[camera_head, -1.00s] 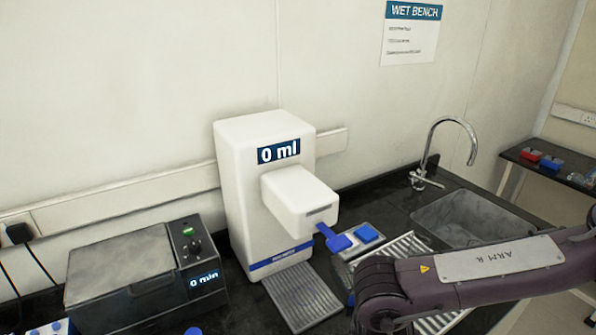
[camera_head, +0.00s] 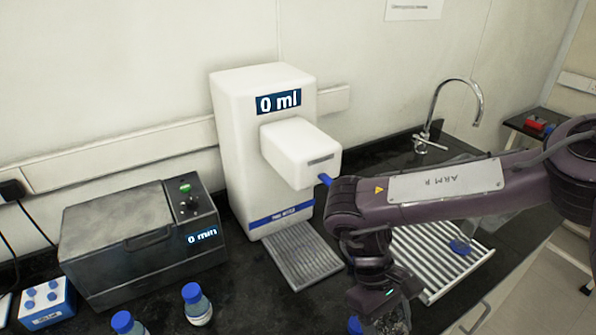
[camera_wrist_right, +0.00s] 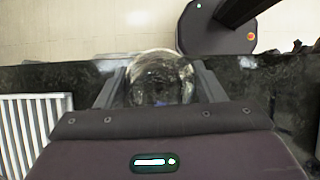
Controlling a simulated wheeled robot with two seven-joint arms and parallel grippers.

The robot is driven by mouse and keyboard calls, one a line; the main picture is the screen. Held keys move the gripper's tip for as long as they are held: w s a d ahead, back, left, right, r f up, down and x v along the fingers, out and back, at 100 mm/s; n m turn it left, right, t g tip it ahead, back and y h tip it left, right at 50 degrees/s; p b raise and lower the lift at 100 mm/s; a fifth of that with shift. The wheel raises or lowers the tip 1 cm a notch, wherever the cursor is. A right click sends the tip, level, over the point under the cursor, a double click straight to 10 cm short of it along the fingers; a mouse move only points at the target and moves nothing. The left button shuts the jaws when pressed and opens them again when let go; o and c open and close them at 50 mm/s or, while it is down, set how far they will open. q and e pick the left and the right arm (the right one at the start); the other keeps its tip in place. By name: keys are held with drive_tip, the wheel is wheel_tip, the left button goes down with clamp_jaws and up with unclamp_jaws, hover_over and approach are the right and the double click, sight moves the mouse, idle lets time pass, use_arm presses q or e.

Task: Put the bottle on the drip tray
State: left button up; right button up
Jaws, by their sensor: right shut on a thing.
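The drip tray (camera_head: 302,262) is a ribbed metal plate on the bench at the foot of the white dispenser (camera_head: 262,160), and its top is bare. In the head view the held bottle is mostly hidden by my wrist and the frame edge. My left gripper is out of view.
Blue-capped bottles (camera_head: 197,305) stand at the front left, near a bath with a lid (camera_head: 140,235). A blue cap (camera_head: 355,325) shows beside my right wrist. A ribbed drainer (camera_head: 440,255), tap and sink lie to the right. My right arm crosses above the drainer.

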sight(406, 327)
drive_tip(key=d+m+y, duration=0.1)
drive_tip(key=m, duration=0.1)
drive_tip(key=d+r+m+y, duration=0.1)
drive_tip(key=m, duration=0.1)
drive_tip(key=shift+w+g+b, duration=0.1)
drive_tip(key=shift+g+b, duration=0.2)
drive_tip(key=shift+g, duration=0.1)
drive_tip(key=shift+d+r+m+y, duration=0.25)
drive_tip(key=shift+d+m+y, duration=0.1)
drive_tip(key=shift+m, duration=0.35)
drive_tip(key=shift+d+r+m+y, duration=0.1)
drive_tip(key=shift+r+m+y, duration=0.2)
drive_tip(key=shift+m, duration=0.3)
